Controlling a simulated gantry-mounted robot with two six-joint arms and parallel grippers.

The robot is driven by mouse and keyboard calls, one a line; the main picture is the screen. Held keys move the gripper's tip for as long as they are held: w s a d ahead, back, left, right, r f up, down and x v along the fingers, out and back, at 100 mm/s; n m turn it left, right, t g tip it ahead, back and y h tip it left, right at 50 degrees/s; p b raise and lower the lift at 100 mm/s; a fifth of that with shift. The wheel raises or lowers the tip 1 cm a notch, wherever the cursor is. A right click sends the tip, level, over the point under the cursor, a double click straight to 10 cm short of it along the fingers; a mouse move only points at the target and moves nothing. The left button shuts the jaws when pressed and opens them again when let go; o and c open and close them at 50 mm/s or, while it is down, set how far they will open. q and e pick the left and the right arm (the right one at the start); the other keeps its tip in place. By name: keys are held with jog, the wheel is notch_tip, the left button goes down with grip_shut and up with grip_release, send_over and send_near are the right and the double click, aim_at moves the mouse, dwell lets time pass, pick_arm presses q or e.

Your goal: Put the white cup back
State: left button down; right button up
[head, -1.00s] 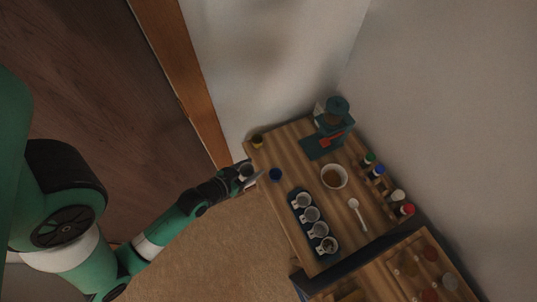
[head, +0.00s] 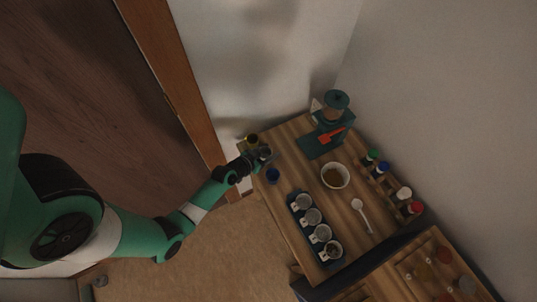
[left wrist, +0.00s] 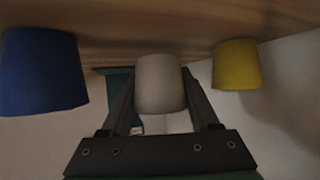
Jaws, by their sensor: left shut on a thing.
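The white cup (left wrist: 160,84) is between the two fingers of my left gripper (left wrist: 163,100), which is shut on it. In the head view, the white cup (head: 266,152) shows small and grey at the tip of my left gripper (head: 260,158), over the table's left corner. The blue cup (head: 273,175) stands just below it and the yellow cup (head: 252,140) just above it. In the left wrist view, the blue cup (left wrist: 42,72) is at left and the yellow cup (left wrist: 236,66) at right. I cannot tell whether the white cup touches the table. My right gripper is out of view.
The wooden table (head: 285,145) holds a dark tray (head: 294,213) of several mugs, a bowl (head: 334,175), a spoon (head: 361,215) and a green grinder-like machine (head: 333,125). Several coloured-top jars line the right edge. Walls rise close behind the table.

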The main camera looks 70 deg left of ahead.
pick_arm(q)
jog(key=shift+f, duration=0.65)
jog(key=shift+r, duration=0.1)
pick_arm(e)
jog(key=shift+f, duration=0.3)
pick_arm(q)
jog(key=shift+f, duration=0.2)
jog(key=shift+c, duration=2.1)
grip_release()
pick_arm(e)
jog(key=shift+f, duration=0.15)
pick_arm(q)
jog(key=shift+r, duration=0.2)
jog(key=shift+s+d+r, duration=0.1)
jog(key=shift+s+r, duration=0.05)
jog(key=shift+s, duration=0.05)
jog(key=p+v, duration=0.1)
jog(key=v, duration=1)
jog(key=shift+s+p, duration=0.2)
jog(key=shift+p, duration=0.1)
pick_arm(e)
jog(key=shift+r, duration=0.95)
